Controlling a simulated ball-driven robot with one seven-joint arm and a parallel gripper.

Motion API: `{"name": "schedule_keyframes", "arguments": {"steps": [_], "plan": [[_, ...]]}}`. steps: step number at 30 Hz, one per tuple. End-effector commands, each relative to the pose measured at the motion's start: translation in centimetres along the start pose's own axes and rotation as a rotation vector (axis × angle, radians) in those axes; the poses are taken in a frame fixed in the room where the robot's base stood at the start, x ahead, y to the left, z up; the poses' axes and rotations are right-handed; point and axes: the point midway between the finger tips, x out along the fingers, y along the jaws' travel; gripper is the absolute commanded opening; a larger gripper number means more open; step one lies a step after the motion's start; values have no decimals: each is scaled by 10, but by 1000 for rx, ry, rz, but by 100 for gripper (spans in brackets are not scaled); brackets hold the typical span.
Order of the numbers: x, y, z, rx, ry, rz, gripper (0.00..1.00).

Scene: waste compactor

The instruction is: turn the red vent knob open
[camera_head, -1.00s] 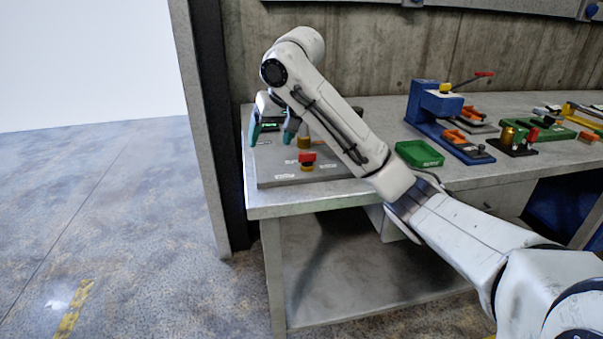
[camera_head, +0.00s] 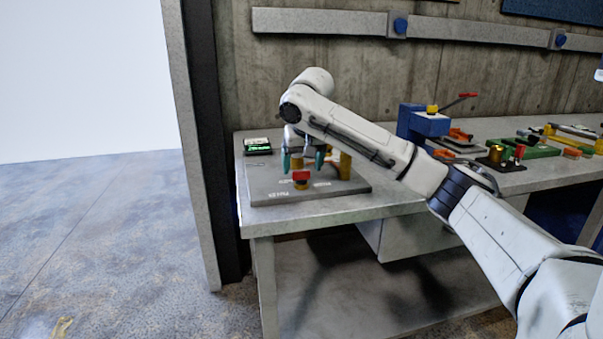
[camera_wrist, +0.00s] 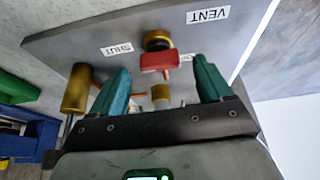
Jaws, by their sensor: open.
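The red vent knob (camera_head: 301,176) sits on a brass base near the front of a grey panel (camera_head: 268,192) on the bench. In the wrist view the red knob (camera_wrist: 160,61) lies just past the fingertips, around the middle of the gap. White labels beside it read VENT (camera_wrist: 208,15) and SHUT (camera_wrist: 117,49); a third label is mostly hidden behind the knob. My gripper (camera_head: 303,164) has teal fingers, spread apart and pointing down just behind the knob. My gripper (camera_wrist: 161,66) is open and holds nothing; I cannot tell whether it touches the knob.
A taller brass cylinder (camera_wrist: 76,88) stands beside one finger, and a small brass piece (camera_wrist: 160,92) shows between the fingers. A black device with a green screen (camera_head: 257,145) sits at the panel's back left. A blue press (camera_head: 420,125) and several tools stand farther right.

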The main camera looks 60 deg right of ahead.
Motion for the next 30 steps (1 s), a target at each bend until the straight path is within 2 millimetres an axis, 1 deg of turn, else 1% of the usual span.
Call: {"name": "schedule_keyframes", "arguments": {"steps": [1, 3, 6, 16, 17, 30], "plan": [[8, 0, 0, 0, 0, 1, 79], [14, 0, 0, 0, 0, 1, 79], [20, 0, 0, 0, 1, -1, 79], [23, 0, 0, -1, 1, -1, 79], [23, 0, 0, 0, 1, -1, 77], [23, 0, 0, -1, 1, -1, 35]]}}
